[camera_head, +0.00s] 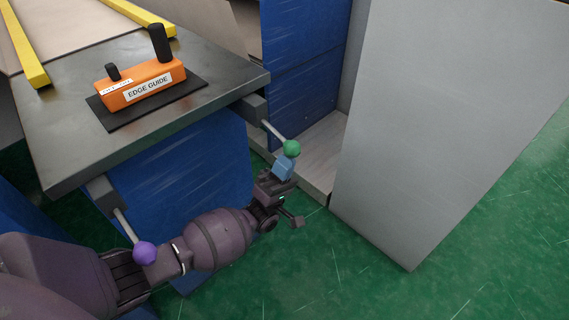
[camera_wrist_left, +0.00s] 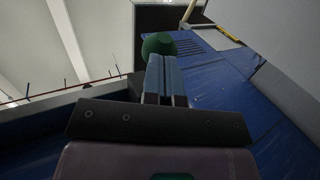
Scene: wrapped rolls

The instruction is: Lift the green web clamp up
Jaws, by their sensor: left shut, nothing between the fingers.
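The green web clamp is a pale lever with a green ball knob (camera_head: 292,147), sticking out from the side of the dark-topped table. The knob also shows in the left wrist view (camera_wrist_left: 158,44), just beyond the fingertips. My left gripper (camera_head: 287,160) is right under the knob in the head view, its blue fingers pointing up at it. The fingers (camera_wrist_left: 165,60) are shut together with nothing between them. I cannot tell whether the fingertips touch the knob. My right gripper is in neither view.
A second lever with a purple knob (camera_head: 145,253) sticks out nearer, close beside my left arm. An orange edge guide (camera_head: 142,84) sits on a black mat on the tabletop (camera_head: 60,135). A tall grey panel (camera_head: 430,120) stands to the right. Green floor (camera_head: 510,240) is clear.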

